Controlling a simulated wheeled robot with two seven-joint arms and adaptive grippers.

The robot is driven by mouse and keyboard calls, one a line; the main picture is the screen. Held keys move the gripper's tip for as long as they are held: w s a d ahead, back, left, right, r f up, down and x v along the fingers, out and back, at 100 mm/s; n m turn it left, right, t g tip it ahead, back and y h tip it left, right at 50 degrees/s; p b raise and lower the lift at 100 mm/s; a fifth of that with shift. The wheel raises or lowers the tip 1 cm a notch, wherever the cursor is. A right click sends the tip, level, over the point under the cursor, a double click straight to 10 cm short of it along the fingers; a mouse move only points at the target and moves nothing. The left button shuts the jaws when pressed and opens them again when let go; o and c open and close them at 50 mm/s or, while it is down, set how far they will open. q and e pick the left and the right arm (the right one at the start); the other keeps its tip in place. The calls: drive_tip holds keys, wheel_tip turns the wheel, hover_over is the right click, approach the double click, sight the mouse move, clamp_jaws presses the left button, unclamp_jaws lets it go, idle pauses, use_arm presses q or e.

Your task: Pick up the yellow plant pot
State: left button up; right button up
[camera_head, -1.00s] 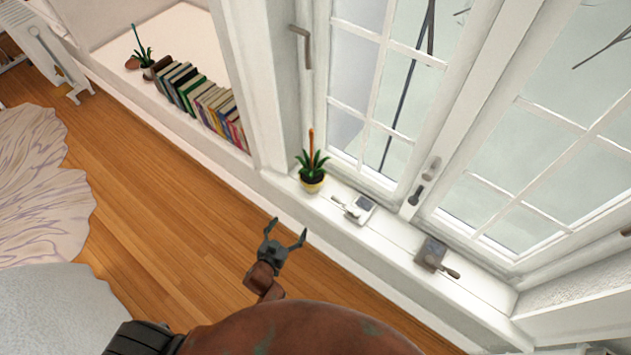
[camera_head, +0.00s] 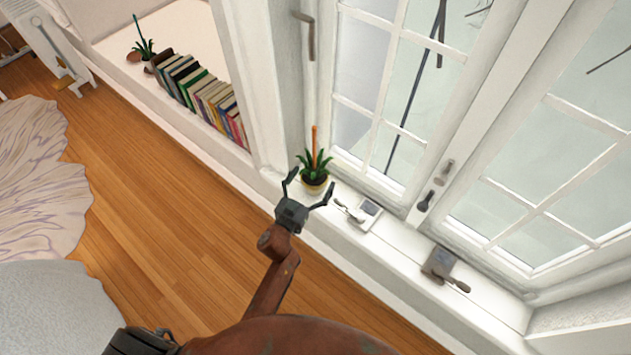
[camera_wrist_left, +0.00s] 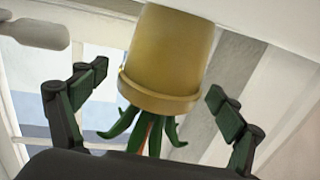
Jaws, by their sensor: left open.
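The yellow plant pot (camera_head: 314,188) stands upright on the white window sill, with a green spiky plant and an orange-brown stick in it. My left gripper (camera_head: 309,187) is open just in front of the pot, its two fingers spread toward it. In the left wrist view the pot (camera_wrist_left: 170,58) appears upside down, between and beyond the open fingers (camera_wrist_left: 158,98), with nothing held. The fingers look apart from the pot. My right gripper is not in view.
On the sill (camera_head: 395,240), a small white and grey object (camera_head: 361,213) and a grey-brown object with a handle (camera_head: 442,267) lie right of the pot. Books (camera_head: 200,95) and another plant (camera_head: 144,49) fill a niche at left. The window rises behind the pot.

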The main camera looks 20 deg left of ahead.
use_arm(q)
drive_tip(key=shift+w, duration=0.45)
drive_tip(key=shift+c, duration=0.6)
drive_tip(key=c, duration=1.7)
drive_tip(key=shift+d+r, duration=0.1)
drive_tip(key=shift+r, duration=0.05)
drive_tip(key=shift+c, duration=0.4)
